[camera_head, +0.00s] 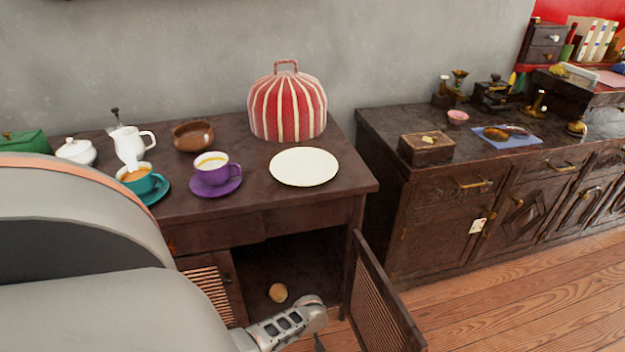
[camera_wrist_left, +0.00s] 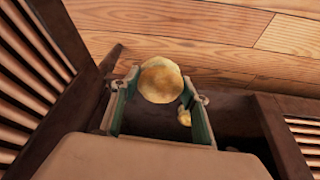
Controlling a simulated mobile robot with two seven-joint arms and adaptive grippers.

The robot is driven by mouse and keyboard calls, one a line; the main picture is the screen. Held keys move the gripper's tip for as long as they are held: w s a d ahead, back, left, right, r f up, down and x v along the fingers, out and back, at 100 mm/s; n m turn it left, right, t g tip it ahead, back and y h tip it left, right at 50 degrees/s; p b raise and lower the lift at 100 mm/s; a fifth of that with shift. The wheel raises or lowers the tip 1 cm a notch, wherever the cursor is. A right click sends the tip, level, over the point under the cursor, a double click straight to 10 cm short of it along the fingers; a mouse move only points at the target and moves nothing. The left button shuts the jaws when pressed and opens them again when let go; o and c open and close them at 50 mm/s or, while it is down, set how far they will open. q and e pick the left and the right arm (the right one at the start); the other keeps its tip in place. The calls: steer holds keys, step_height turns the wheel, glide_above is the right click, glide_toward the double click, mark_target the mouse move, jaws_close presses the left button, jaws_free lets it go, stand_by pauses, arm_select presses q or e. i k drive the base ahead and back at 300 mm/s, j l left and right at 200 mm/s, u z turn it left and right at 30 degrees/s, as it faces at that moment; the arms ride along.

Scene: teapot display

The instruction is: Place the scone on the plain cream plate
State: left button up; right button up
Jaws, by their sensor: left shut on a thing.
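The plain cream plate (camera_head: 303,166) lies empty at the right end of the dark wooden cabinet top. In the left wrist view my left gripper (camera_wrist_left: 160,84) is shut on a round, golden scone (camera_wrist_left: 160,78), held between its green-padded fingers. The held scone does not show in the head view, where my left arm reaches low in front of the open cabinet. A second small, pale brown lump (camera_head: 278,292) lies inside the cabinet; a similar lump shows in the left wrist view (camera_wrist_left: 185,117) beside the right finger. My right gripper is not in view.
The cabinet's slatted doors stand open, the right one (camera_head: 378,295) jutting forward. A striped tea cosy (camera_head: 288,105) stands behind the plate, a purple cup (camera_head: 214,172) left of it. A teal cup (camera_head: 140,180) and brown bowl (camera_head: 193,135) are further left. A sideboard (camera_head: 400,225) stands right.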

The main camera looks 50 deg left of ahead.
mark_target(290, 167)
steer(key=k, duration=1)
